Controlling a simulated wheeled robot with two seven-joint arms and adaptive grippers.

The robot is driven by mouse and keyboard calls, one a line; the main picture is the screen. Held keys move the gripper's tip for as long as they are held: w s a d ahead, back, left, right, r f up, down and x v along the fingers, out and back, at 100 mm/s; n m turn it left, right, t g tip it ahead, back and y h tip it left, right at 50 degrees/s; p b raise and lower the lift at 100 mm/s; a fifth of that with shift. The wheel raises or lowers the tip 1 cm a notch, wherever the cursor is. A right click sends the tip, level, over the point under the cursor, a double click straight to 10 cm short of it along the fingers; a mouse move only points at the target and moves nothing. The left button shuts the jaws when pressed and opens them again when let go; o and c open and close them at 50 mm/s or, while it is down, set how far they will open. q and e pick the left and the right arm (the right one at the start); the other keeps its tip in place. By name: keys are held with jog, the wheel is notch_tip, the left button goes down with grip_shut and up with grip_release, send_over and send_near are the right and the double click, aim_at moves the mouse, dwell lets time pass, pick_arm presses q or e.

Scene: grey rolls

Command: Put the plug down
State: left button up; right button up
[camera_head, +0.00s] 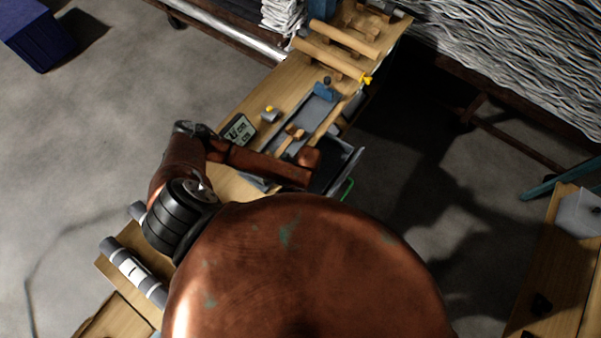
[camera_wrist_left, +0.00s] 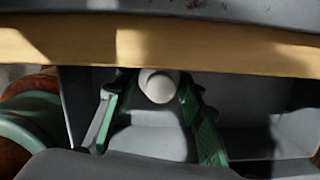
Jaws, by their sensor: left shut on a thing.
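In the left wrist view, my left gripper (camera_wrist_left: 150,105) is shut on a pale, round-ended plug (camera_wrist_left: 158,85) between its green-lined fingers. A wooden edge (camera_wrist_left: 200,47) crosses the view just beyond the plug. I cannot tell if the plug touches anything. In the head view, my brown arm covers much of the near bench, and the plug cannot be made out. My right gripper is in neither view.
The wooden bench (camera_head: 268,92) carries a grey tray (camera_head: 312,108), a meter (camera_head: 239,130) and wooden rollers (camera_head: 330,60). A grey roll (camera_head: 133,271) lies at its near end. Another bench (camera_head: 550,270) stands right. A blue bin (camera_head: 45,35) is on the floor at upper left.

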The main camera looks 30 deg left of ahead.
pick_arm(q)
jog(key=o, duration=1.2)
jog(key=shift+f, duration=0.1)
jog(key=r, duration=0.4)
jog(key=d+r, duration=0.1)
jog(key=r, duration=0.3)
jog(key=r+p, duration=0.1)
jog(key=r, duration=0.3)
jog(key=shift+s+d, duration=0.25)
jog(key=shift+d, duration=0.05)
